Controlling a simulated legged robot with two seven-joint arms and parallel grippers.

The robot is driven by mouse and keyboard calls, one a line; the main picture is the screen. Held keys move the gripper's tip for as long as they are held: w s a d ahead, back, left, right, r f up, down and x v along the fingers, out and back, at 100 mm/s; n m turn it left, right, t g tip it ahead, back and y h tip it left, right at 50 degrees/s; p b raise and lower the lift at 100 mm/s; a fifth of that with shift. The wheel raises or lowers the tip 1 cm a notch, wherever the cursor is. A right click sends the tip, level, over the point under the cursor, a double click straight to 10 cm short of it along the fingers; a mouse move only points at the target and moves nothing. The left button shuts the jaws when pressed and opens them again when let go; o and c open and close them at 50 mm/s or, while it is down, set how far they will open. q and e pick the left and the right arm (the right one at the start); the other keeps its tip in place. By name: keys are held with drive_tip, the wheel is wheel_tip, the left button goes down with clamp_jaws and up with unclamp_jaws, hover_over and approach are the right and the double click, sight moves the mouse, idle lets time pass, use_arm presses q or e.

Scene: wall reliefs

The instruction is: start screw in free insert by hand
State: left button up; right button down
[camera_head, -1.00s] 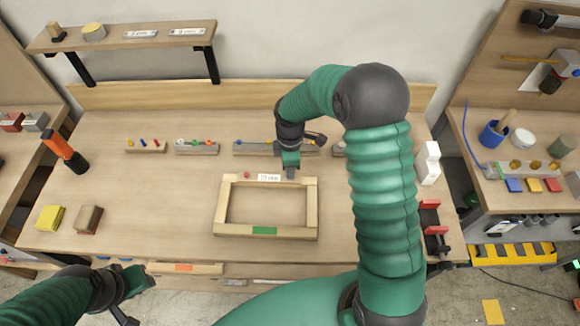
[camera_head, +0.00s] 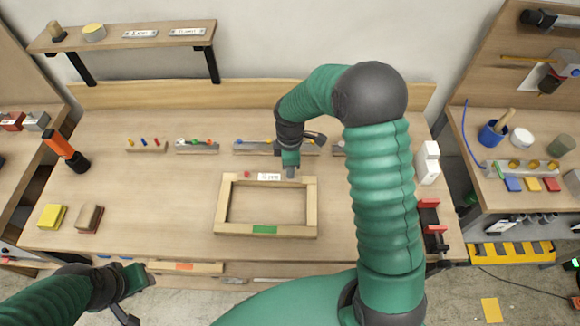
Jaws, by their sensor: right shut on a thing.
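A light wooden frame (camera_head: 223,205) lies on the workbench, with a white label (camera_head: 269,177) and a small red piece (camera_head: 247,174) at its far bar and a green patch (camera_head: 265,230) on its near bar. My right gripper (camera_head: 291,173) points down at the far bar, right of the label. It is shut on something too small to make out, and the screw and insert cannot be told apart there. My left gripper (camera_head: 140,278) is at the lower left, off the bench's front edge; its jaws are unclear.
Holders with small coloured parts (camera_head: 197,146) stand along the back of the bench (camera_head: 140,205). A black and orange tool (camera_head: 66,152), a yellow block (camera_head: 51,216) and a brown block (camera_head: 89,219) are at left. A red and black clamp (camera_head: 431,225) is at right.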

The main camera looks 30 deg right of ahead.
drive_tip(key=shift+f+b, duration=0.6)
drive_tip(key=shift+f, duration=0.55)
drive_tip(key=c, duration=1.3)
unclamp_jaws()
wheel_tip(320, 180, up, 17)
drive_tip(key=shift+f, duration=0.15)
